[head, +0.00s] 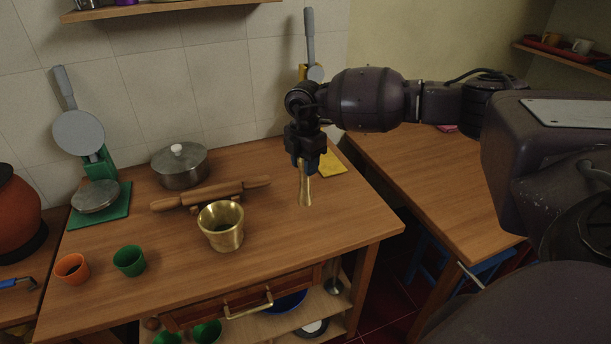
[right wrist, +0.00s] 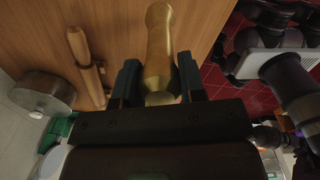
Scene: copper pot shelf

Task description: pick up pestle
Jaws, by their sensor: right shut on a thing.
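The brass pestle (head: 306,189) hangs roughly upright below my right gripper (head: 308,162), toward the right end of the wooden table. In the right wrist view the pestle (right wrist: 159,48) lies between the two fingers of the right gripper (right wrist: 159,82), which is shut on it. Its upper end is hidden by the fingers in the head view. Whether its lower end touches the table I cannot tell. The brass mortar (head: 221,226) stands upright on the table, to the left of the pestle. My left gripper is not in view.
On the table (head: 330,224) are a rolling pin (head: 211,194), a lidded pot (head: 180,166), a green press (head: 100,187), an orange cup (head: 72,269) and a green cup (head: 130,260). A yellow cloth (head: 332,164) lies behind the gripper. The table's front right is clear.

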